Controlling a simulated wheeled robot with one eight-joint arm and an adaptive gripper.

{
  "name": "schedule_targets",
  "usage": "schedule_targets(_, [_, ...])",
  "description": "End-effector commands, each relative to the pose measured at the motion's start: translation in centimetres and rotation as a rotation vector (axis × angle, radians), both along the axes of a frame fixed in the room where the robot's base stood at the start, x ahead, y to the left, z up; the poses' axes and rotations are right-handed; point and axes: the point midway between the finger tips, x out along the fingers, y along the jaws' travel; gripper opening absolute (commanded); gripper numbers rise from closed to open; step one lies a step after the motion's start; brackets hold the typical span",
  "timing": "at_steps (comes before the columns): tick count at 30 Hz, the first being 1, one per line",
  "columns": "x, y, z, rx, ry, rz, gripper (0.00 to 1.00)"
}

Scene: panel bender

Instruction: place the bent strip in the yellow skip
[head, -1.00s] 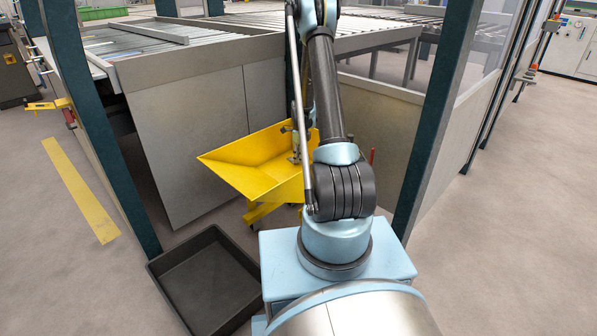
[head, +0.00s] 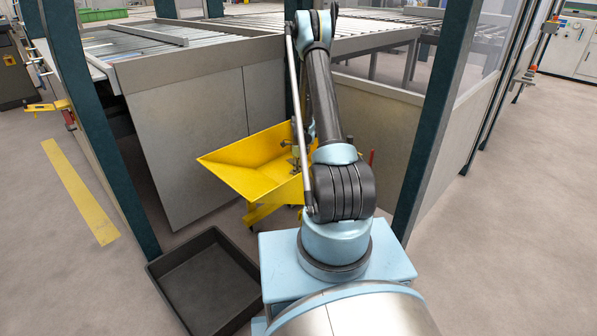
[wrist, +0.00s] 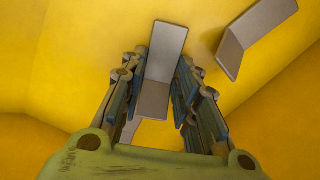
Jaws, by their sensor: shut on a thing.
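A second grey bent strip (wrist: 262,28) lies apart to the right against the yellow surface. In the head view my arm hides part of the skip and most of the gripper.
A dark open tray (head: 205,285) sits on the floor in front of the skip. Dark green posts (head: 428,130) stand on both sides, and a roller conveyor (head: 200,50) with metal side panels rises behind. Open floor lies to the far right.

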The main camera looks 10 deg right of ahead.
Motion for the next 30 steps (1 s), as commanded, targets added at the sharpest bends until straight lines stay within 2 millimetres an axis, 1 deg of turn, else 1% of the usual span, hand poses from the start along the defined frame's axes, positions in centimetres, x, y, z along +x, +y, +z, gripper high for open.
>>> schedule_targets(2, [0.0,0.0,-0.1,0.000,0.000,0.000,0.05])
schedule_targets(3, [0.0,0.0,-0.2,0.000,0.000,0.000,0.31])
schedule_targets(5, [0.0,0.0,-0.2,0.000,0.000,0.000,0.45])
schedule_targets(6, [0.0,0.0,-0.2,0.000,0.000,0.000,0.49])
schedule_targets(16, [0.0,0.1,-0.1,0.000,0.000,0.001,0.49])
schedule_targets(20, [0.0,0.1,0.5,0.000,0.000,0.001,0.49])
schedule_targets(23, [0.0,0.1,1.5,0.000,0.000,0.001,0.49])
schedule_targets(30, [0.0,0.1,5.1,0.000,0.000,0.001,0.49])
